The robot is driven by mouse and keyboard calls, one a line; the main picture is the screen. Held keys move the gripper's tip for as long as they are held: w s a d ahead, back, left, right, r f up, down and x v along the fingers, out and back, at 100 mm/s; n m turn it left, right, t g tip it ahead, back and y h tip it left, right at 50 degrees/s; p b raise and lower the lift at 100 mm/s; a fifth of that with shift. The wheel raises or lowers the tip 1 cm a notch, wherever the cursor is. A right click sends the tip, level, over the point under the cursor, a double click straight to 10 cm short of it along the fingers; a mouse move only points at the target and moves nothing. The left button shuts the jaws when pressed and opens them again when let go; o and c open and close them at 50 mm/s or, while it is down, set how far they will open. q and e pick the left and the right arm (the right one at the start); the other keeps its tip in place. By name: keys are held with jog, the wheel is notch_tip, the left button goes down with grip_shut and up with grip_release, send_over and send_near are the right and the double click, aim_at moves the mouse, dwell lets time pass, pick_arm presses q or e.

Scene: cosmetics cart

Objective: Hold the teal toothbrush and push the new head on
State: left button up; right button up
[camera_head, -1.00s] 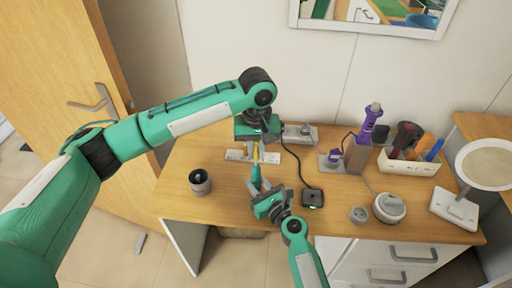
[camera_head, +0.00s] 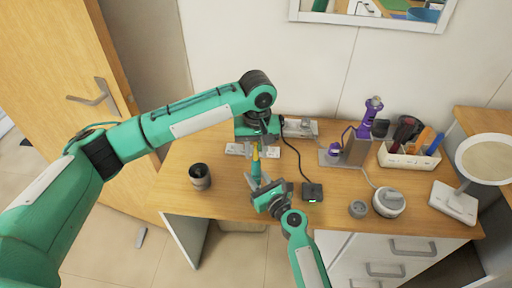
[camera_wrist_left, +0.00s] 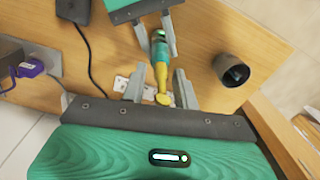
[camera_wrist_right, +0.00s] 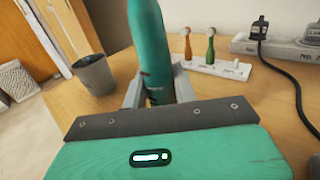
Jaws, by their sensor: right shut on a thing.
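My right gripper (camera_head: 262,187) is shut on the teal toothbrush (camera_wrist_right: 150,50), whose handle stands between its fingers in the right wrist view. The toothbrush also shows in the left wrist view (camera_wrist_left: 158,48), pointing toward my left gripper. A yellow head (camera_wrist_left: 161,78) lies in line with the end of the handle and seems to meet it; how firmly it sits I cannot tell. My left gripper (camera_wrist_left: 160,90) is open, with a finger on each side of the yellow head and gaps between. In the head view the left gripper (camera_head: 257,143) is just above the toothbrush.
A white holder (camera_wrist_right: 215,68) with an orange and a green head stands behind the brush. A dark cup (camera_head: 200,176) is at the left, and a black charger (camera_head: 312,191) with a cable at the right. A power strip (camera_head: 299,128) and a purple item (camera_head: 372,112) stand farther back.

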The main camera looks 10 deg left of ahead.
pick_arm(q)
jog(key=shift+o, duration=0.7)
jog(key=shift+r, duration=0.1)
notch_tip(320, 180, up, 12)
jog(key=shift+d+f, duration=0.1)
dwell(0.4)
pick_arm(e)
jog(key=o, duration=1.1)
